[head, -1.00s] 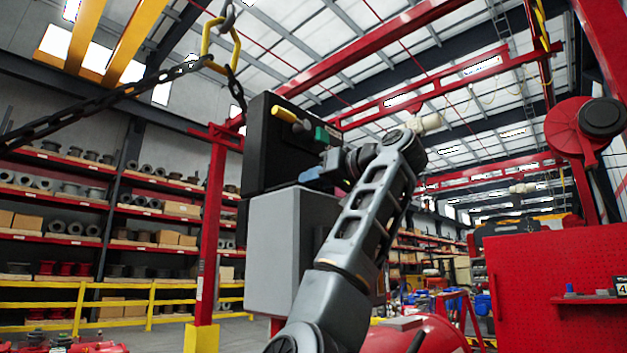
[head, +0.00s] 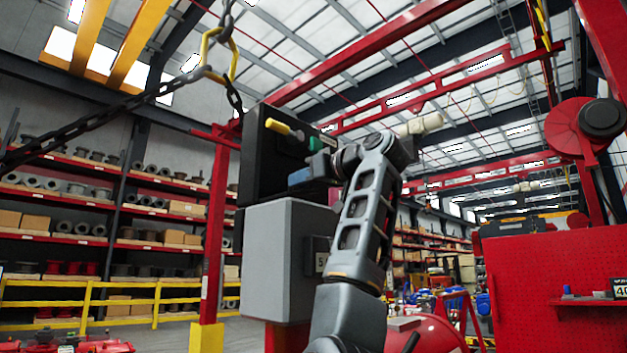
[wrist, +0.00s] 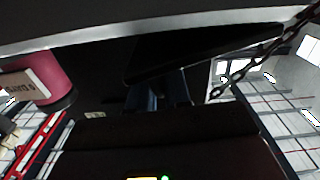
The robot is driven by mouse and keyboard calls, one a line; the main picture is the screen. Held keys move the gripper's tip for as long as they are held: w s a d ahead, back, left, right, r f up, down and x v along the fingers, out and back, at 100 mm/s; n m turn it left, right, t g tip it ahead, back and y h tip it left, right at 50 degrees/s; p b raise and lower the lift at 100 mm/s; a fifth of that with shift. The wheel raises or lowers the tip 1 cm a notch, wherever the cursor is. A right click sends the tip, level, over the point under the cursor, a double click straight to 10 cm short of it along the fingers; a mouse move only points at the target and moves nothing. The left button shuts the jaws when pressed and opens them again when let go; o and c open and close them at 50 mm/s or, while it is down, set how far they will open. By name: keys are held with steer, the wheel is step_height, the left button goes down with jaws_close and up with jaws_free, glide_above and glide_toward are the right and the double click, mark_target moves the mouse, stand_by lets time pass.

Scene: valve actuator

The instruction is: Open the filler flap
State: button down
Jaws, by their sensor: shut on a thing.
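A black actuator box (head: 262,160) sits above a grey box (head: 275,250) in the head view. A yellow knob (head: 280,127) and a green part (head: 322,142) show on its side. My gripper's blue-grey end (head: 312,177) is at the lower part of that side, its fingertips unclear there. In the wrist view, my gripper (wrist: 157,96) has its dark fingers at the edge of a tilted black panel (wrist: 205,52), which appears to be the filler flap. The fingers look shut on it, but the contact is very dark.
A chain with a yellow link (head: 218,55) hangs beside the black box and also shows in the wrist view (wrist: 262,48). A red post (head: 215,240) stands at left. A red pegboard (head: 555,285) stands at right. A maroon cylinder (wrist: 55,82) is near my wrist.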

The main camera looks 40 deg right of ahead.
steer(key=a+r+n, duration=0.1)
steer(key=a+n, duration=0.1)
steer(key=n, duration=0.1)
steer(key=shift+r, duration=0.4)
steer(key=a+n, duration=0.1)
steer(key=r+n, duration=0.1)
steer(key=shift+a+n+p, duration=0.35)
steer(key=shift+a+n, duration=0.05)
steer(key=a+n, duration=0.2)
steer(key=n, duration=0.1)
steer(key=shift+s+a+r+n, duration=0.1)
steer(key=shift+a+r+n, duration=0.2)
steer(key=shift+a+r, duration=0.1)
steer(key=shift+s+a+f+n, duration=0.1)
steer(key=shift+a+f+n, duration=0.2)
steer(key=shift+a+n, duration=0.85)
steer(key=shift+w+a+f+n, duration=0.1)
steer(key=shift+a+f+n, duration=0.15)
steer(key=shift+a+n, duration=0.9)
steer(key=shift+s+a+f+n, duration=0.1)
steer(key=shift+a+f+n, duration=0.35)
steer(key=shift+n, duration=1.25)
steer(key=shift+a+r, duration=0.1)
steer(key=shift+r, duration=0.05)
steer(key=c, duration=1.3)
jaws_free()
steer(key=shift+o, duration=0.7)
steer(key=shift+r, duration=0.15)
